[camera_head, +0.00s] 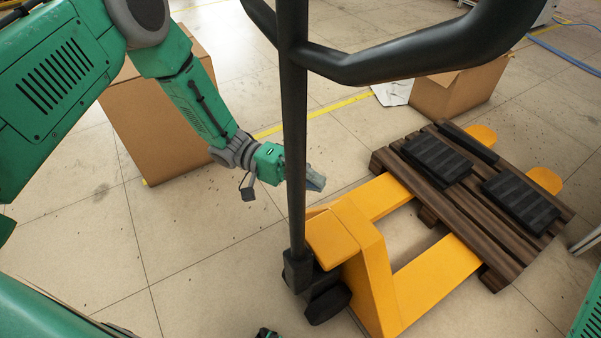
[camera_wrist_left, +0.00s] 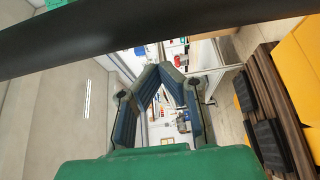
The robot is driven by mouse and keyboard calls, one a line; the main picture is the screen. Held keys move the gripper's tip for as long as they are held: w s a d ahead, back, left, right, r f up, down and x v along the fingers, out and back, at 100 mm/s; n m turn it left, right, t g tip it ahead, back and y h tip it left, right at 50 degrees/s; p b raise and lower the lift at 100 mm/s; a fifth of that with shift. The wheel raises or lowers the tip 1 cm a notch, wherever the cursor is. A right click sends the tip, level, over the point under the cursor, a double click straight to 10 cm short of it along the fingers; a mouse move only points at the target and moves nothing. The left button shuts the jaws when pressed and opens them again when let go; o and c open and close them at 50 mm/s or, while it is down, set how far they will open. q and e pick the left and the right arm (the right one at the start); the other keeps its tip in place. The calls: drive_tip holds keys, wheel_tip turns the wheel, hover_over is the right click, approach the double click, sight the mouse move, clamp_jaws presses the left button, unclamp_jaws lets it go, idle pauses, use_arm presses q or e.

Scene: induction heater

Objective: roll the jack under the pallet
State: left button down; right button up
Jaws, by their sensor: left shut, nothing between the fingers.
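The yellow pallet jack (camera_head: 362,262) stands in front of me, its black handle (camera_head: 293,130) rising upright to a loop at the top. Its two yellow forks run beneath the wooden pallet (camera_head: 462,208), and their rounded tips show past its far side. My left gripper (camera_head: 316,181) is beside the handle shaft, partly behind it, shut and empty. In the left wrist view its fingers (camera_wrist_left: 158,72) meet at the tips, a black bar crosses the top, and the pallet (camera_wrist_left: 268,85) is at the right. I see no right gripper.
A cardboard box (camera_head: 165,125) stands behind my left arm, and another box (camera_head: 460,92) behind the pallet. A yellow line crosses the tiled floor. The floor left of the jack is clear.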

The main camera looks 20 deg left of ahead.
use_arm(q)
drive_tip(key=shift+s+a, duration=0.45)
drive_tip(key=shift+s, duration=0.2)
drive_tip(key=shift+s+a, duration=0.4)
drive_tip(key=shift+s, duration=0.2)
